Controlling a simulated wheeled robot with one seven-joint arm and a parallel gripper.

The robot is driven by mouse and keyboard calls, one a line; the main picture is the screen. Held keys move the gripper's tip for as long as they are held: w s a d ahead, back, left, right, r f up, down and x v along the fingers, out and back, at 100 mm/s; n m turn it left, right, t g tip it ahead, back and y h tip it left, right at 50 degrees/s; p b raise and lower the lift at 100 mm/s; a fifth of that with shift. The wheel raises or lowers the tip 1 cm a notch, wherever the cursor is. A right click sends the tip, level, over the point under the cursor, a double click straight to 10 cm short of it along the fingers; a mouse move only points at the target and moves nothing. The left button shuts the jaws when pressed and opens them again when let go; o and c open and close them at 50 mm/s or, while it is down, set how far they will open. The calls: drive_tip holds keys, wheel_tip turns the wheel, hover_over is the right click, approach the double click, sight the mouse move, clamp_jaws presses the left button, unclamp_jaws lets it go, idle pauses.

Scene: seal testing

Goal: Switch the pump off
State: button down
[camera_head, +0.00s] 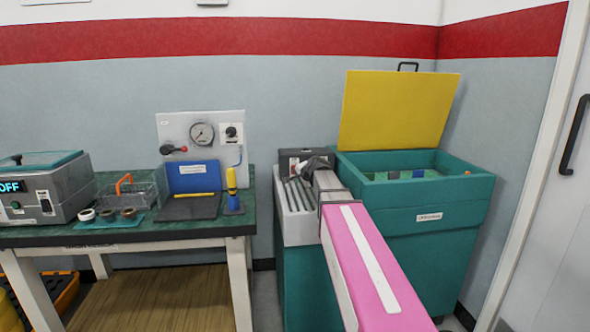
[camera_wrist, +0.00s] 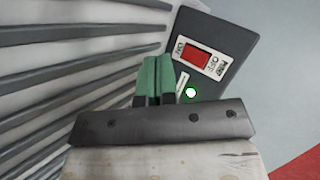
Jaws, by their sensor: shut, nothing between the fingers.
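The pump switch is a red rocker (camera_wrist: 194,62) on a dark box (camera_wrist: 228,54), with a white plate marked ON, OFF and what looks like PUMP. A small round lamp (camera_wrist: 191,92) below it glows white-green. My gripper (camera_wrist: 158,60) has its green fingers together, with nothing between them; their tips show just left of the rocker. I cannot tell whether they touch the box. In the head view, the dark box (camera_head: 293,155) stands at the back of the ribbed grey unit (camera_head: 297,231), and my gripper (camera_head: 314,163) is in front of it, partly hiding it.
Grey slats (camera_wrist: 75,62) fill the left of the wrist view. A teal tank (camera_head: 455,192) with a raised yellow lid (camera_head: 398,108) stands right of the unit. A green-topped bench (camera_head: 150,234) at left holds a device (camera_head: 45,190) displaying OFF and a gauge panel (camera_head: 200,118).

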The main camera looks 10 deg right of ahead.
drive_tip(key=shift+w+r, duration=0.25)
drive_tip(key=shift+w, duration=1.65)
drive_tip(key=shift+w+r, duration=0.2)
drive_tip(key=shift+w, duration=1.7)
drive_tip(key=shift+w, duration=0.4)
drive_tip(key=shift+w+r, duration=0.1)
drive_tip(key=shift+w, duration=0.2)
drive_tip(key=shift+s, duration=0.1)
drive_tip(key=shift+s, duration=0.65)
drive_tip(key=shift+s+f, duration=0.2)
drive_tip(key=shift+s, duration=1.05)
drive_tip(key=shift+s+f, duration=0.2)
drive_tip(key=shift+s, duration=1.05)
